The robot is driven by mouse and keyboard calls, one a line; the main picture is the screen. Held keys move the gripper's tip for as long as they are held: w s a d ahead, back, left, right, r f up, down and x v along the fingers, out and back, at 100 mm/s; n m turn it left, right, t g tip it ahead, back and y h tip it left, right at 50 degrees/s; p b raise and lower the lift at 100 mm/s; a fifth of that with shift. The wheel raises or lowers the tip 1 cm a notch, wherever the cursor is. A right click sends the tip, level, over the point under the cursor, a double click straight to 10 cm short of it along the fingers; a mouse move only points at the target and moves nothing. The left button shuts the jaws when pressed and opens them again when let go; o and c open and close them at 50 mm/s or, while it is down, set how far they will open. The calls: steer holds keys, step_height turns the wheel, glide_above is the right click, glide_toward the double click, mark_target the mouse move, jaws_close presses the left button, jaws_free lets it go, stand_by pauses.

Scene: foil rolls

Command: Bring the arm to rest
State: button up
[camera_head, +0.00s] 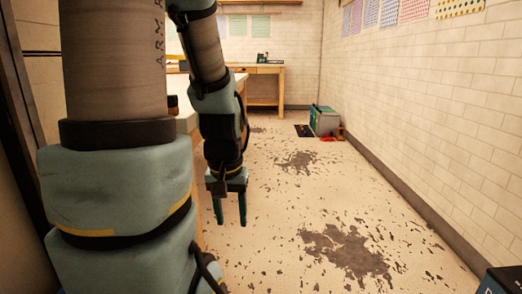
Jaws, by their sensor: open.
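My gripper (230,208) hangs at the end of my arm in the middle-left of the head view, fingers pointing down. Its two dark green fingers are apart with nothing between them. It is above the worn floor (300,205) and touches nothing that I can see. My arm bends over at the top, partly out of the frame, and its thick lower links fill the left side. No foil rolls can be made out.
A wooden table (264,70) stands at the far wall. A pale counter, partly hidden by my arm, is behind the gripper. A grey-green box (324,121) sits on the floor by the right brick wall (440,90). A dark object (502,281) is at the bottom right corner. The floor between is clear.

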step_height(320, 180, up, 34)
steer(key=p, duration=3.2)
steer(key=shift+f, duration=0.15)
steer(key=shift+d, duration=0.1)
